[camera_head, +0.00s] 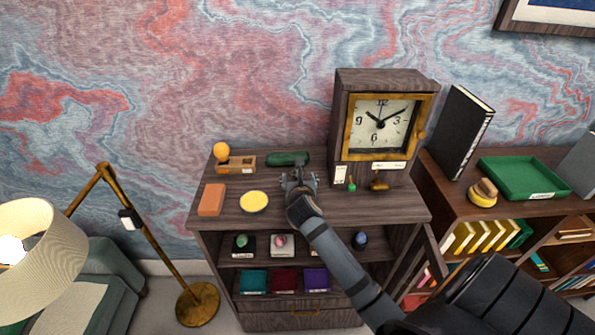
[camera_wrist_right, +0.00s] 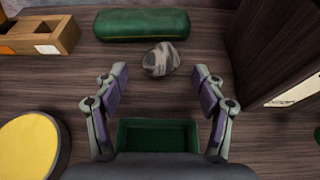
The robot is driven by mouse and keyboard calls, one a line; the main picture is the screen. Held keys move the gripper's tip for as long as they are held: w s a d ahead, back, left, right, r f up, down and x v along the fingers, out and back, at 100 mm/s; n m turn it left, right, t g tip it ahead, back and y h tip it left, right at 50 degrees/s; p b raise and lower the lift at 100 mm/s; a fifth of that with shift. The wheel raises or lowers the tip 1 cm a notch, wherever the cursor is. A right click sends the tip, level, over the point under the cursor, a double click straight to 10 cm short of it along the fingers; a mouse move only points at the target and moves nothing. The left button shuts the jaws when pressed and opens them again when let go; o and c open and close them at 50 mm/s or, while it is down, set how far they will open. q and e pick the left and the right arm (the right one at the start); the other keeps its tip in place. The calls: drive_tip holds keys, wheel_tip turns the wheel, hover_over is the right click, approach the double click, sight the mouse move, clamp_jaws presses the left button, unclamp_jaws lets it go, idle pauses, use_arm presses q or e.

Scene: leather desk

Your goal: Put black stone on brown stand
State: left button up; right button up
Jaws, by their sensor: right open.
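My right gripper (camera_head: 298,180) is open above the top of the dark wooden cabinet. In the right wrist view, a grey-and-dark banded stone (camera_wrist_right: 161,60) lies on the wood just beyond the open fingers (camera_wrist_right: 160,88), apart from them. A small dark stone (camera_head: 360,240) sits on the cabinet's upper shelf at the right. On that shelf, a black stand (camera_head: 243,251) bears a green stone and a pale stand (camera_head: 282,250) bears a pink one. A brownish stand (camera_head: 316,251) beside them is mostly hidden by my right arm. My left gripper is out of view.
A green case (camera_head: 287,158) lies behind the gripper; a green-lined box (camera_wrist_right: 156,135) is below it. A clock (camera_head: 380,122) stands right. A wooden holder (camera_head: 237,165), orange block (camera_head: 211,200) and yellow dish (camera_head: 254,202) lie left. An open door (camera_head: 426,267) flanks the shelf.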

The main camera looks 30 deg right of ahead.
drive_tip(key=x, duration=0.4)
drive_tip(key=shift+r+p, duration=0.1)
drive_tip(key=shift+p, duration=0.2)
drive_tip(key=shift+s+a+r, duration=0.1)
drive_tip(key=shift+s, duration=0.1)
drive_tip(key=c, duration=1.4)
